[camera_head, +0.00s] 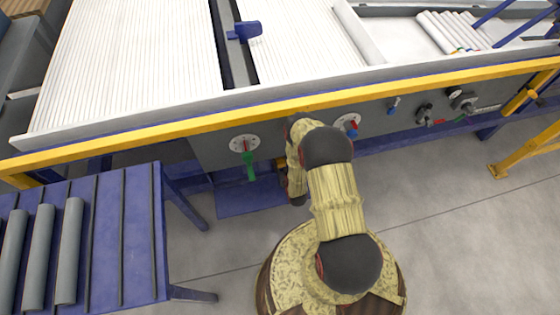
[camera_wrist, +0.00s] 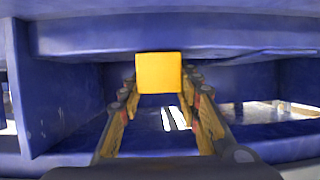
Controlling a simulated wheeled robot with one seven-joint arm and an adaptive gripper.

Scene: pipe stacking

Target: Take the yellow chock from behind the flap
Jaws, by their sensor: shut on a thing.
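The yellow chock (camera_wrist: 158,73) is a small block between the fingertips in the wrist view. My gripper (camera_wrist: 160,90) is shut on it, with one finger on each side. Blue panels surround the chock above and at the sides in that view. In the head view my arm reaches to the grey front panel of the machine, and my gripper (camera_head: 282,165) is partly hidden by my arm. A blue plate (camera_head: 240,200) lies low below the panel; it may be the flap, but I cannot tell.
A green-handled dial (camera_head: 248,160) is just left of my gripper. A yellow rail (camera_head: 150,131) runs above. A blue table (camera_head: 135,230) with grey pipes stands at the left.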

